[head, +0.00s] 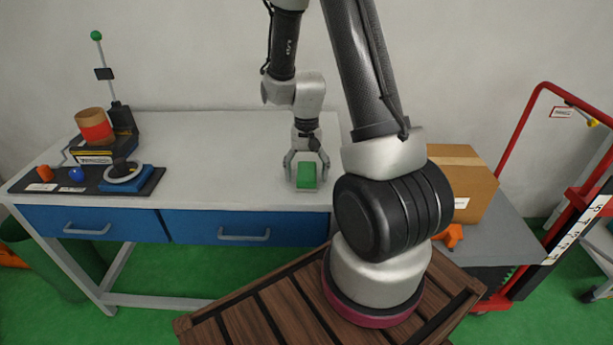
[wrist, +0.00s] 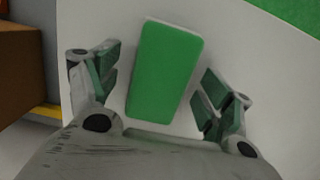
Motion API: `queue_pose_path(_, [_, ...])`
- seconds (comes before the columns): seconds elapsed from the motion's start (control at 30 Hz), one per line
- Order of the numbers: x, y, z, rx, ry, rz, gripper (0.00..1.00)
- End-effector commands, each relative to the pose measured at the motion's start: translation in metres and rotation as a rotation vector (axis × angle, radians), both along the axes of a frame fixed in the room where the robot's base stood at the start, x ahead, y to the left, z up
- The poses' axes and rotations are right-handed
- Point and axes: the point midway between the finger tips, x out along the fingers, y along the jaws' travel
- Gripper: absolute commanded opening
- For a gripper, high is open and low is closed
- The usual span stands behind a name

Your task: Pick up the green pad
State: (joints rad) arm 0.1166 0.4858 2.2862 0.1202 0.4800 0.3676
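The green pad (head: 306,172) is a rectangular green block on the white table top, near its front edge. In the wrist view the pad (wrist: 164,72) lies between the two fingers, with a gap on either side. My gripper (head: 306,171) is open, pointing down, its fingers on either side of the pad. It also shows in the wrist view (wrist: 158,88). Nothing is held. How far the fingertips are above the table is hard to tell.
A black mat (head: 148,185) at the left of the table (head: 220,150) holds a ring on a blue base, a blue ball and an orange piece. A cardboard box (head: 462,180) stands at the right. The table between mat and pad is clear.

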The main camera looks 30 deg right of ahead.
Motion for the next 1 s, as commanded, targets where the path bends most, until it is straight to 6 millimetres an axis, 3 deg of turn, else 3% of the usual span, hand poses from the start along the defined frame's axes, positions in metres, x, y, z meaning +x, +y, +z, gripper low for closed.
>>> queue_pose_path(0.03, [0.000, 0.000, 0.000, 0.000, 0.000, 0.000, 0.71])
queue_pose_path(0.27, [0.000, 0.000, 0.000, 0.000, 0.000, 0.000, 0.31])
queue_pose_path(0.63, [0.001, 0.000, 0.010, 0.000, -0.004, 0.000, 0.31])
queue_pose_path(1.0, [0.001, 0.000, 0.083, -0.001, -0.005, 0.000, 0.31])
